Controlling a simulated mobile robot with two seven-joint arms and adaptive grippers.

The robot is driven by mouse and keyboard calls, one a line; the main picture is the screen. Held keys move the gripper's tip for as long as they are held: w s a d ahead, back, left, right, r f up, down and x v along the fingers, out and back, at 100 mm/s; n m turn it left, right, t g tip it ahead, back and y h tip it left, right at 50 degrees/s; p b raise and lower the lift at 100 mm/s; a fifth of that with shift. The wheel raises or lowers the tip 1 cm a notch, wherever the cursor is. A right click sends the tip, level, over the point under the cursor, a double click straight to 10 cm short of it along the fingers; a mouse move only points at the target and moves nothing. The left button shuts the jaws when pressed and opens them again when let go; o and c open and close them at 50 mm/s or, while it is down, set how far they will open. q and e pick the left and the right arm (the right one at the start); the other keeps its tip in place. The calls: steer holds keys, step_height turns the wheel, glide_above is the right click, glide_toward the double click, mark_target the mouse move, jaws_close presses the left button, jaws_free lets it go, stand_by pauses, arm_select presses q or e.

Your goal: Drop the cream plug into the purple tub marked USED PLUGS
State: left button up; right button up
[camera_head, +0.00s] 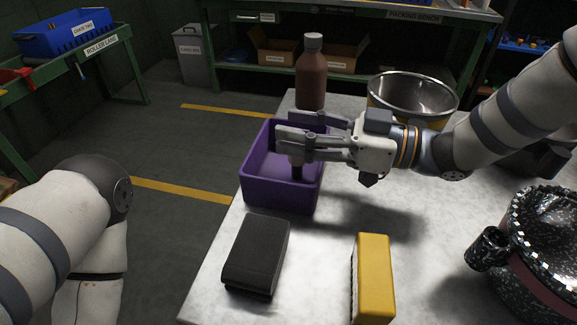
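The purple tub (280,193) stands on the light worktop, left of centre. No marking can be read on its visible walls. My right gripper (291,136) reaches in from the right, with its fingers over the tub. A small pale piece with a dark lower end (297,171) shows just under the fingers, over the tub's inside. I cannot tell whether it is the cream plug or part of the gripper. The fingers hide much of the tub's interior. My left arm is at the lower left, and its gripper is out of view.
A brown bottle (311,80) stands behind the tub, and a steel bowl (412,95) is behind my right wrist. A black case (257,254) and a yellow block (374,279) lie in front. A speckled black pot (545,240) is at the right.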

steer(key=shift+d, duration=0.1)
steer(key=v, duration=0.7)
steer(key=shift+d, duration=0.15)
